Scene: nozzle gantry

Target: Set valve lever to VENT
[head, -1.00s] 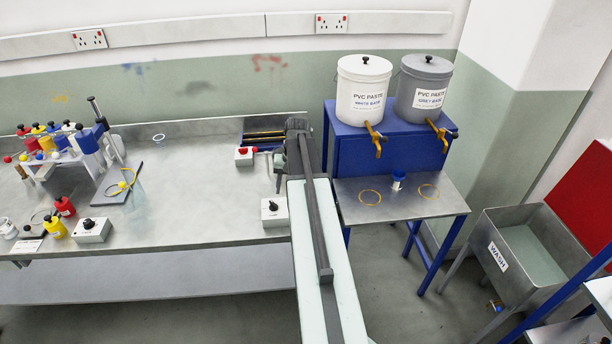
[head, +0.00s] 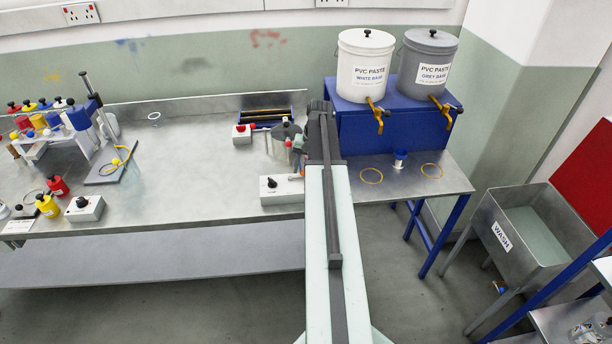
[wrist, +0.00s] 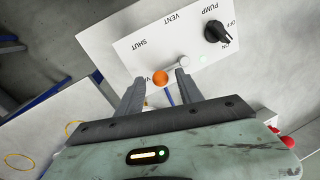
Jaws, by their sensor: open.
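The white valve box (wrist: 215,50) fills the top of the wrist view, with VENT, SHUT and PUMP OFF/ON labels. Its lever has a pale arm (wrist: 173,68) and an orange ball end (wrist: 160,78). The lever points down-left in the picture, away from VENT and towards a label mostly hidden by my gripper. My gripper (wrist: 154,77) is open, with the orange ball between its fingertips; I cannot tell whether either finger touches it. In the head view the valve box (head: 282,190) sits at the bench's front edge, left of my arm.
A black pump knob (wrist: 216,32) stands on the same box, close to the lever. A box with a red button (head: 242,134) is behind on the bench (head: 200,165). Paste tubs (head: 364,65) stand on a blue stand to the right. Bottles crowd the bench's left end.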

